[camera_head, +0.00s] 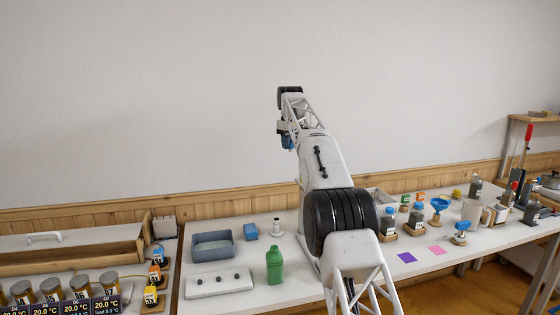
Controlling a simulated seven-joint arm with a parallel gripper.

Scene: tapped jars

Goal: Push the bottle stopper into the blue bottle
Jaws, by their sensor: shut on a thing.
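My gripper (284,131) is raised high in front of the wall, far above the table. It is shut on a small blue thing (288,142), mostly hidden by the gripper and arm. I cannot tell whether this is the blue bottle. A white block (204,288) lies at the table's front left with several dark knobs on top, which may be stoppers. A green bottle (274,266) stands upright to the right of that block. No other plain blue bottle can be made out; my arm hides part of the table.
A grey-blue bin (213,256), a blue cube (251,232) and a white spool-like piece (277,227) stand behind the block. Dark bottles (388,219), blue funnels (439,204) and a clear jug (471,212) crowd the right side.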

